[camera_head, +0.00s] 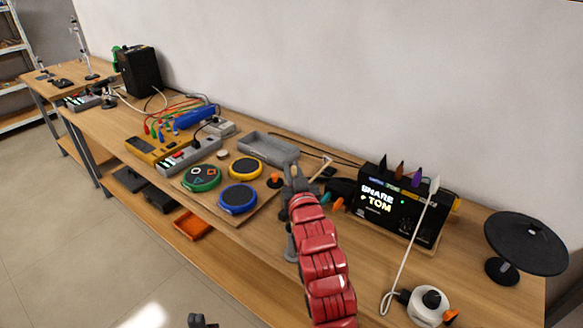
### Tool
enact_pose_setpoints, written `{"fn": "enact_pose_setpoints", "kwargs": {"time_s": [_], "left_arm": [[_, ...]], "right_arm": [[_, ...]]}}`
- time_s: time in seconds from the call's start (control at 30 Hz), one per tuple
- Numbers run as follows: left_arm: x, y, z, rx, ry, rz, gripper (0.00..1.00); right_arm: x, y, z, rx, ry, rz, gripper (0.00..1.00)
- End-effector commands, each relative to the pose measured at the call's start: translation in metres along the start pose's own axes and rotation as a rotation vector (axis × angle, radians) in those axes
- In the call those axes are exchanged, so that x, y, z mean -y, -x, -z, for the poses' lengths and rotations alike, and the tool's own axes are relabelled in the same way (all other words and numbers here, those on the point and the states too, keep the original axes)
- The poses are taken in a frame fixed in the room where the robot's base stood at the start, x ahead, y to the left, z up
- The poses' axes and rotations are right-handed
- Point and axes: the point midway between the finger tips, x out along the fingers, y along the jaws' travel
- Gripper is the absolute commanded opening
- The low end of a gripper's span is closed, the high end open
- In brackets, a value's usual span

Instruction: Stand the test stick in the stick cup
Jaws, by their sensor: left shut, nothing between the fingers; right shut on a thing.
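My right gripper (291,170) is at the end of the red arm, over the table by the front right of the grey tray. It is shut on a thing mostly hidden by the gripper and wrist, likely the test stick. A thin pale stick-like shape (321,168) shows just right of the gripper; I cannot tell whether it is the held thing. I cannot pick out the stick cup with certainty. My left gripper (200,321) seems to be the small dark shape at the bottom edge, low in front of the table. It is shut and empty.
The grey tray (262,142) lies behind the round pads: green (201,178), blue (238,198) and yellow (246,168). Right of the gripper stand a lit black module (385,208), a white device (430,304) with a cable, and a black cymbal-like disc (526,243).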

Motion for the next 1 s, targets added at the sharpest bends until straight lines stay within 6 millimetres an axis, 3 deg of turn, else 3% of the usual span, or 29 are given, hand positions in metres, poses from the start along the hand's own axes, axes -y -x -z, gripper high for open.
{"fn": "enact_pose_setpoints", "kwargs": {"time_s": [0.1, 0.13, 0.3, 0.7, 0.87, 1.0], "left_arm": [[0.0, 0.0, 0.0, 0.0, 0.0, 0.0, 0.0], [0.0, 0.0, 0.0, 0.0, 0.0, 0.0, 0.0], [0.0, 0.0, 0.0, 0.0, 0.0, 0.0, 0.0], [0.0, 0.002, 0.0, 0.0, 0.0, 0.0, 0.0], [0.0, 0.008, -0.001, 0.0, 0.0, 0.0, 0.0], [-0.001, 0.016, -0.003, 0.0, 0.0, 0.0, 0.0]], "right_arm": [[0.0, 0.0, 0.001, -0.001, 0.0, 0.0, 0.0], [0.0, 0.0, 0.001, -0.001, 0.0, 0.0, 0.19], [0.0, 0.0, 0.001, 0.0, 0.0, 0.0, 0.5], [0.0, 0.005, -0.001, 0.0, 0.0, 0.0, 0.51], [0.0, 0.025, -0.002, -0.001, 0.0, 0.0, 0.51], [0.0, 0.053, -0.003, -0.001, 0.001, 0.0, 0.51]]}}
